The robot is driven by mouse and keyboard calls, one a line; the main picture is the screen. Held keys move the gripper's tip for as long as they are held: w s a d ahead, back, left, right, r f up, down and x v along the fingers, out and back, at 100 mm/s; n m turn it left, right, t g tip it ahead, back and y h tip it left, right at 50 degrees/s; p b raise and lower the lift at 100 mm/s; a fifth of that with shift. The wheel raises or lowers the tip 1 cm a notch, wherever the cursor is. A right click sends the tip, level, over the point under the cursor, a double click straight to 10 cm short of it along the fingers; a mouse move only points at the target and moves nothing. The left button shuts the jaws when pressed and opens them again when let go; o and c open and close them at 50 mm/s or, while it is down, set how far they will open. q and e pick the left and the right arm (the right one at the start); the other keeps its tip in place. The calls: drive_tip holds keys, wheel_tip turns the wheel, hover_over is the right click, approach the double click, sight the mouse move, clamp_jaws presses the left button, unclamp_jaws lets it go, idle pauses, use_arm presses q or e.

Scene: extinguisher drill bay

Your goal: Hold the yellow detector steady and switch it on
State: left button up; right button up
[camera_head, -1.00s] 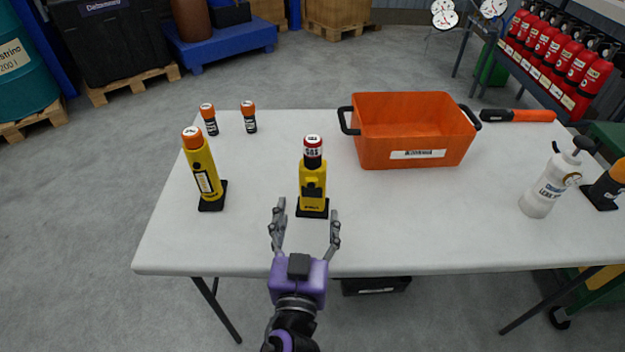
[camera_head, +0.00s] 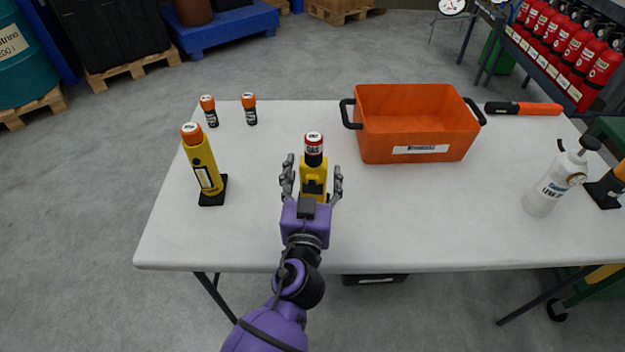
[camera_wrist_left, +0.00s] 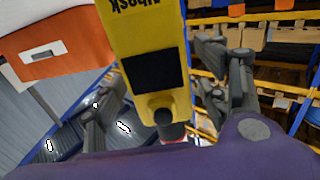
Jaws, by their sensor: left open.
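The yellow detector (camera_head: 314,180) stands upright on the white table, with a black and red top marked "GAS" (camera_head: 314,149). My left gripper (camera_head: 311,172) is open, its two fingers on either side of the detector; I cannot tell whether they touch it. My purple wrist hides the detector's lower part and base in the head view. In the left wrist view the detector's yellow body (camera_wrist_left: 148,60) with a black panel and a round black knob fills the middle, between the fingers of the left gripper (camera_wrist_left: 160,95). My right gripper is not in view.
A tilted yellow torch-like device (camera_head: 203,165) stands on a black base at left. Two small orange-capped cylinders (camera_head: 209,111) are behind it. An orange bin (camera_head: 410,149), a white spray bottle (camera_head: 548,187) and an orange-black tool (camera_head: 523,108) are to the right. The table front is clear.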

use_arm(q)
drive_tip(key=shift+c, duration=1)
drive_tip(key=c, duration=1.4)
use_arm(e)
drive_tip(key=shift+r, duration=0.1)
use_arm(q)
drive_tip(key=shift+c, duration=0.3)
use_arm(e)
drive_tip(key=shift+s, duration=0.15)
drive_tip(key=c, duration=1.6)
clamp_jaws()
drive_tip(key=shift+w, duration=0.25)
